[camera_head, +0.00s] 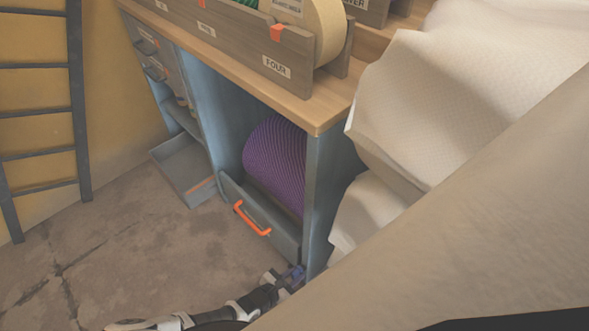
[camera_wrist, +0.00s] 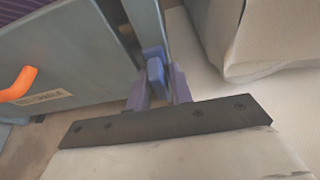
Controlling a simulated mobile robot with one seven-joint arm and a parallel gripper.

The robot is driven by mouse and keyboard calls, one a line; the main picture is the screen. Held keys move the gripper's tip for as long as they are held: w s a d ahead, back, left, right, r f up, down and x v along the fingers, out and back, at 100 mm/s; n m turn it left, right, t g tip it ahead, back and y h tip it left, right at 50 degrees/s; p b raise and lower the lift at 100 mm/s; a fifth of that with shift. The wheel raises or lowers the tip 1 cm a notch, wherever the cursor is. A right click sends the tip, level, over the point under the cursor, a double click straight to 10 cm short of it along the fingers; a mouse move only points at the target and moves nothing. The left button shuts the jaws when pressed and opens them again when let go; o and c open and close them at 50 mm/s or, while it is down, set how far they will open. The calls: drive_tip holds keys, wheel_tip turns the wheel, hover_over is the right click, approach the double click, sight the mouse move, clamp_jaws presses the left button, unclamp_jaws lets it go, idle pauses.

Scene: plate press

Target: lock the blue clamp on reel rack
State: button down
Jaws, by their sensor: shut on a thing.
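The reel rack (camera_head: 317,190) is a blue-grey cabinet bay holding a large purple reel (camera_head: 275,160). Its front panel (camera_head: 270,223) has an orange handle (camera_head: 250,220). The blue clamp (camera_wrist: 154,69) is a small blue lever at the rack's right upright (camera_wrist: 146,22) in the wrist view. My gripper (camera_head: 291,278) is low at the foot of that upright. In the wrist view its purple fingers (camera_wrist: 158,92) are on both sides of the clamp and shut on it. The fingers hide the clamp's lower part. In the head view I cannot tell clamp from fingers.
White draped sacks (camera_head: 400,150) stand close to the right of the rack. An open drawer (camera_head: 185,170) juts out low on the left. A ladder (camera_head: 75,100) leans at the far left wall. The stone floor (camera_head: 130,240) in front is clear.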

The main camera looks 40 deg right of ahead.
drive_tip(key=c, duration=1.4)
unclamp_jaws()
drive_tip(key=shift+c, duration=0.2)
drive_tip(key=shift+a, duration=0.1)
drive_tip(key=p+v, duration=0.2)
drive_tip(key=v, duration=1.1)
drive_tip(key=shift+a, duration=0.35)
drive_tip(key=shift+s+r, duration=0.1)
drive_tip(key=shift+r, duration=0.05)
